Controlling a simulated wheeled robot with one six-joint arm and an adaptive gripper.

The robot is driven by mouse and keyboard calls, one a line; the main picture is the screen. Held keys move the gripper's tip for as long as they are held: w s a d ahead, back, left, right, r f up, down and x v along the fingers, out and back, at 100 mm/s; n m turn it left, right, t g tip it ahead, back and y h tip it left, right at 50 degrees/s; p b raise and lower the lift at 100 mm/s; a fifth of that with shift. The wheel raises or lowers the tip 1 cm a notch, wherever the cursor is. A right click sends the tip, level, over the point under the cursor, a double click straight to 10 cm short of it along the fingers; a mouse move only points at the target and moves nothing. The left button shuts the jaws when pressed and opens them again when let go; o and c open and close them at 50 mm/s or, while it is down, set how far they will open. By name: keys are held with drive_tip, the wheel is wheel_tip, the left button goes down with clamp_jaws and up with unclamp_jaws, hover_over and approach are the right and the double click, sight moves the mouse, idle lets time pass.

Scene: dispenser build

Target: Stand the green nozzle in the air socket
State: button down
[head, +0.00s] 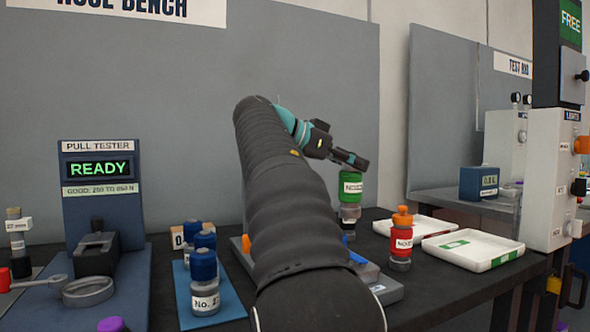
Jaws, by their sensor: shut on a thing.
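My gripper (350,160) is seen from behind my arm, pointing right and down over the bench. It is shut on the green nozzle (350,187), a green-topped piece with a white number label and a grey lower part. The nozzle hangs upright just under the fingers; whether its lower end touches anything is hard to tell, as my arm hides part of the area. I cannot pick out the air socket for certain; the white panel (551,190) at the right bears several fittings with labels too small to read.
A red nozzle with orange top (401,240) stands right of the held one. Two white trays (490,245) lie further right. Blue-capped bottles (204,280) stand on a blue mat at left, near the pull tester (101,190) reading READY. My arm covers much of a grey tray (388,290).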

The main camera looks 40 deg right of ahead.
drive_tip(key=w+a+r+n+t+p, duration=0.25)
drive_tip(key=w+a, duration=0.25)
drive_tip(key=w, duration=0.4)
wheel_tip(320, 180, down, 11)
drive_tip(key=w+t+b, duration=0.1)
drive_tip(key=b, duration=0.7)
drive_tip(key=shift+a+n+h, duration=0.3)
drive_tip(key=shift+n+h, duration=0.1)
drive_tip(key=shift+n, duration=0.05)
drive_tip(key=shift+f+b, duration=0.6)
drive_tip(key=shift+b, duration=0.15)
idle(1.0)
drive_tip(key=c, duration=1)
unclamp_jaws()
drive_tip(key=shift+w+f, duration=0.1)
